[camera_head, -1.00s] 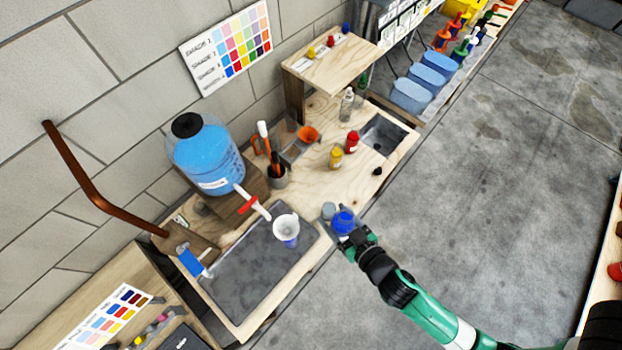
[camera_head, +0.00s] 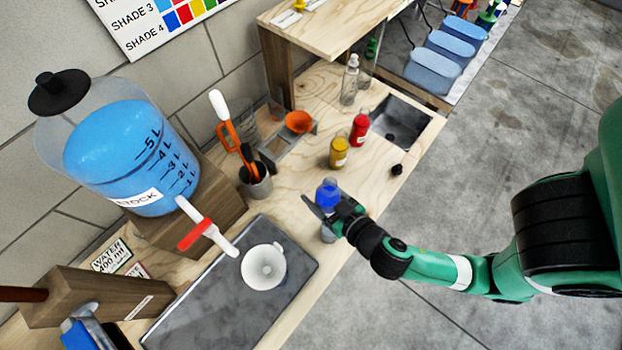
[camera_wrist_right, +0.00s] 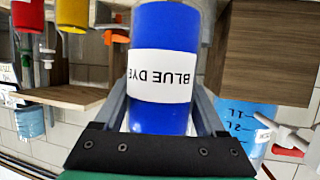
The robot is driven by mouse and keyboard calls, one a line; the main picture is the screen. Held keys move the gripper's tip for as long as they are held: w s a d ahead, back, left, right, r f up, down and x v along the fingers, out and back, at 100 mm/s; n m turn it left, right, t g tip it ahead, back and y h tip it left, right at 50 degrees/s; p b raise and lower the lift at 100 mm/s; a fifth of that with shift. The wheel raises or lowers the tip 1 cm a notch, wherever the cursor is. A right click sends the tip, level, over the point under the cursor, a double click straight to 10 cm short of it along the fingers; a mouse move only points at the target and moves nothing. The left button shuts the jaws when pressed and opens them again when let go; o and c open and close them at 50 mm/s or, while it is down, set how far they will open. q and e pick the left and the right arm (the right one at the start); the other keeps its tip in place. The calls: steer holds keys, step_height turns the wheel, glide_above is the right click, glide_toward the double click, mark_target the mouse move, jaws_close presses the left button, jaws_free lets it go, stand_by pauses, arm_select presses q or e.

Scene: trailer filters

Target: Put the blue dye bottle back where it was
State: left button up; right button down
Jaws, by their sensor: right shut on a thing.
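The blue dye bottle (camera_head: 328,193) is held between the fingers of my right gripper (camera_head: 329,211), near the front edge of the wooden bench (camera_head: 300,187). In the right wrist view its blue body (camera_wrist_right: 163,30) fills the middle, with an upside-down "BLUE DYE" label and a finger on each side. I cannot tell whether the bottle touches the bench. A yellow bottle (camera_head: 339,153) and a red bottle (camera_head: 360,128) stand in a row behind it. A small black cap (camera_head: 397,170) lies to their right. My left gripper is out of view.
A large blue stock tank (camera_head: 125,150), a tool pot (camera_head: 256,185) and an orange funnel (camera_head: 299,122) stand behind. A sunken basin (camera_head: 400,122) is at the right.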

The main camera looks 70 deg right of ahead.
steer(key=shift+w+d+f+b, duration=1.25)
steer(key=shift+d+f+b, duration=0.2)
steer(key=shift+d+f, duration=0.65)
steer(key=shift+w+d+f+b, duration=1.35)
steer(key=shift+d+f, duration=0.5)
steer(key=shift+f, duration=0.4)
steer(key=shift+w+d+f+b, duration=1.15)
steer(key=shift+d+f+b, duration=0.35)
steer(key=shift+d+f, duration=0.6)
steer(key=shift+f, duration=0.1)
steer(key=shift+f, duration=0.2)
jaws_free()
steer(key=shift+a, duration=0.1)
steer(key=shift+r, duration=0.15)
